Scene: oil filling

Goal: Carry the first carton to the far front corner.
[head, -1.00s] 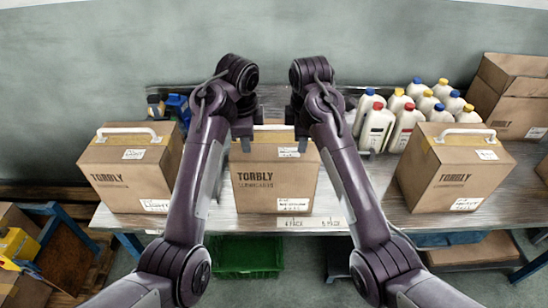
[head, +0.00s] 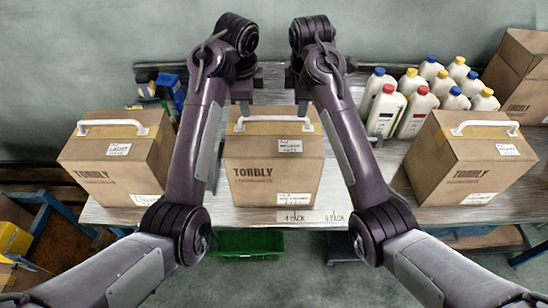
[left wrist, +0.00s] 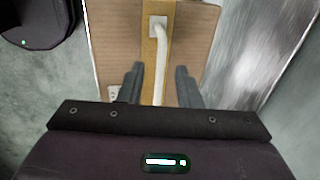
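Three brown Torbly cartons with white handles stand in a row: the left carton (head: 115,175), the middle carton (head: 272,185) and the right carton (head: 468,180). Which one is the first is not shown. My left gripper (head: 243,105) is at the left of the middle carton's handle in the head view. In the left wrist view my left gripper (left wrist: 158,88) is open, with a carton's white handle (left wrist: 161,60) between its fingers; I cannot tell whether they touch it. My right gripper (head: 303,105) is near that carton's top right end; its opening is unclear.
The cartons stand on a metal table (head: 385,205). Several white bottles (head: 388,110) with coloured caps stand at the back right, beside another carton (head: 520,80). Blue containers (head: 170,90) stand at the back left. A green crate (head: 248,243) is below the table.

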